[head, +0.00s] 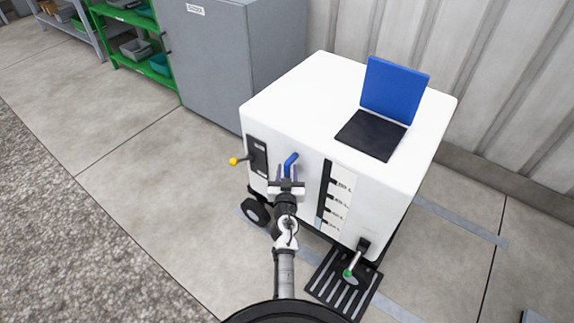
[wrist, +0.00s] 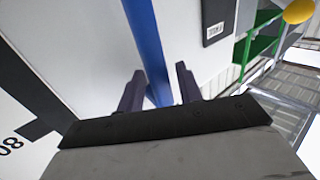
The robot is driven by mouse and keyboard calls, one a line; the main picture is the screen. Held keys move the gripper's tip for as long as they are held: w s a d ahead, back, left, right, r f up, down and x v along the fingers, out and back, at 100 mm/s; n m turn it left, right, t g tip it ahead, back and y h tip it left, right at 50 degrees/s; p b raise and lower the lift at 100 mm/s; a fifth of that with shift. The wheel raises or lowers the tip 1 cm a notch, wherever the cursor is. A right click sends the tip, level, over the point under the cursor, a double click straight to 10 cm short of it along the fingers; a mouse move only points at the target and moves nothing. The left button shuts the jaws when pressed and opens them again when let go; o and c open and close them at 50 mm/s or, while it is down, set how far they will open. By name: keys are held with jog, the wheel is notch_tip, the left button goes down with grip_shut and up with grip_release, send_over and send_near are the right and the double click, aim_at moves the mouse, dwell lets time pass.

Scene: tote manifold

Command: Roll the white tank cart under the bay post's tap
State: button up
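The white tank cart (head: 285,100) stands on the floor on dark wheels (head: 256,211). On its front are a blue handle (head: 291,161), a yellow-knobbed lever (head: 235,161) on a dark plate, and a labelled dark gauge strip. A green-tipped lever (head: 349,272) is at its lower right. A blue panel (head: 394,90) stands up behind a dark square on its top. My gripper (head: 287,172) is open at the handle, one finger on each side of the blue bar (wrist: 146,45), with gaps visible. I cannot make out the bay post or its tap.
A dark floor grate (head: 343,287) lies at the cart's lower right. A grey cabinet (head: 215,70) and a green shelf (head: 128,20) stand behind to the left. A corrugated wall (head: 480,60) is behind the cart. The concrete floor (head: 120,125) to the left is clear.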

jog(key=shift+w, duration=0.1)
grip_shut()
dwell(0.3)
jog(key=shift+d, duration=0.1)
